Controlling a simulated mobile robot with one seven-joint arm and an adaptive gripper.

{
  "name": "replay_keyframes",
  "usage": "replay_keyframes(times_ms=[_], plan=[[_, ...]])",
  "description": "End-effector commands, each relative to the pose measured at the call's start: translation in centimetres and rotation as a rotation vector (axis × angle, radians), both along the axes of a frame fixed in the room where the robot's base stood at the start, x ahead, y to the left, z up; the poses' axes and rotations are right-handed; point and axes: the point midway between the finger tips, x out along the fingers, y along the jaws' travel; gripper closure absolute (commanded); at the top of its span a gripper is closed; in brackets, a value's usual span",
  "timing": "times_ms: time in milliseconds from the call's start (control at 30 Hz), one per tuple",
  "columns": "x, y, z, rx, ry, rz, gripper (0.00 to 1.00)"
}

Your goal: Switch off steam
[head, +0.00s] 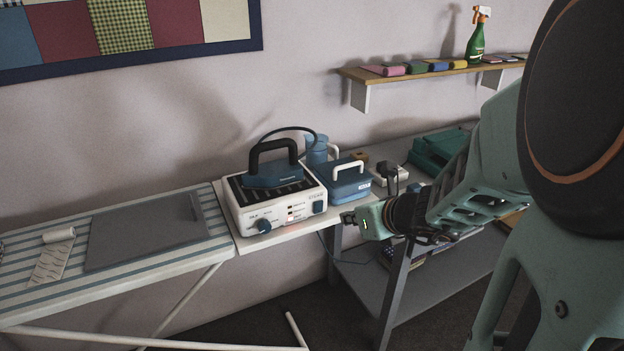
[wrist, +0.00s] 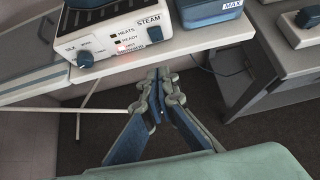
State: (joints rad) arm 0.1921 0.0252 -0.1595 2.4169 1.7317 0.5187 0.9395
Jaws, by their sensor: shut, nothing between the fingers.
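The white steam station (head: 277,203) stands on the end of the ironing board, with the dark blue iron (head: 273,173) resting on top. On its front face the blue STEAM knob (head: 319,206) is at the right; it also shows in the wrist view (wrist: 155,33). A second blue knob (head: 263,226) is at the left, and it appears in the wrist view too (wrist: 86,60). Between them are small indicators (wrist: 122,43); the lowest glows reddish. My gripper (wrist: 160,76) is shut and empty, below and in front of the STEAM knob, apart from it. In the head view it (head: 350,217) is right of the station.
A blue water tank (head: 346,184) sits right of the station. A black plug stands in a white socket block (head: 390,175) further right. A grey side table (head: 370,280) stands below my arm. A striped ironing board (head: 20,262) extends left. Open space lies before the station.

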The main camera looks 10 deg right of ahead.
Motion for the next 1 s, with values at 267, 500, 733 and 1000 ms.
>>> replay_keyframes(times_ms=[267,500,733,1000], plan=[[3.6,1.3,-3.5,0.001,0.004,0.002,1.00],[6.9,2.3,-6.1,-0.001,0.003,0.002,1.00],[9.9,3.3,-5.3,0.000,0.001,0.001,1.00],[10.7,3.5,-5.2,0.000,0.001,0.000,1.00]])
